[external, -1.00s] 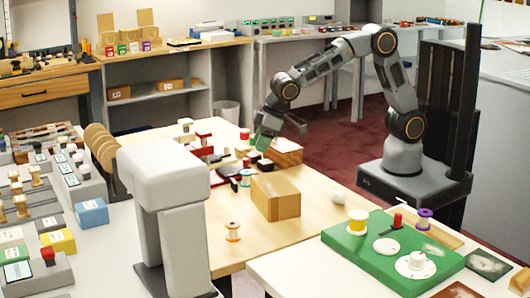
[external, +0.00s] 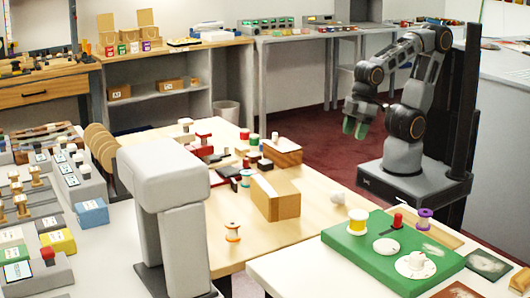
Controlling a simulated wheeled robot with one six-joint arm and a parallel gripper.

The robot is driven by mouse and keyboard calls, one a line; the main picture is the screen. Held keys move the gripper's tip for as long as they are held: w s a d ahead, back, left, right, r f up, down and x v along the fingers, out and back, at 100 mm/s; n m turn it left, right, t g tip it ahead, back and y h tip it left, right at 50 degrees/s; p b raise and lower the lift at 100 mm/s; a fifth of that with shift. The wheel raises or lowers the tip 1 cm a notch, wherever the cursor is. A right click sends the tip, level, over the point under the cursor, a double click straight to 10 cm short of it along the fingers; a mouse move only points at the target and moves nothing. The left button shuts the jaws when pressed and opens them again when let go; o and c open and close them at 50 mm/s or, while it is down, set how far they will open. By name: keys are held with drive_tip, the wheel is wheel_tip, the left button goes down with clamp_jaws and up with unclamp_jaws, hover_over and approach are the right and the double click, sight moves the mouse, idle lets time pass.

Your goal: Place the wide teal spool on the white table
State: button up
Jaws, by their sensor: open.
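A green-topped spool (external: 254,139) stands farther back on that table; which of the two is the wide teal one I cannot tell for sure. My gripper (external: 355,128) has green fingertips, points down and is open and empty. It hangs over the floor to the right of the wooden table, well apart from both spools. The white table (external: 283,268) is at the front right.
The tan box (external: 275,196) and a wooden block (external: 282,152) stand on the wooden table. A green board (external: 345,255) with yellow, red and purple spools covers much of the white table. A grey machine (external: 170,190) stands at the front left.

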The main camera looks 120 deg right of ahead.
drive_tip(key=m+h, duration=0.2)
drive_tip(key=m, duration=0.3)
approach(247, 172)
drive_tip(key=shift+t, duration=0.4)
drive_tip(key=x, duration=1)
drive_tip(key=shift+s+d+f, duration=0.1)
drive_tip(key=shift+s+f, duration=0.15)
drive_tip(key=shift+f, duration=0.2)
drive_tip(key=shift+c, duration=0.5)
drive_tip(key=c, duration=0.5)
drive_tip(key=shift+c, duration=0.2)
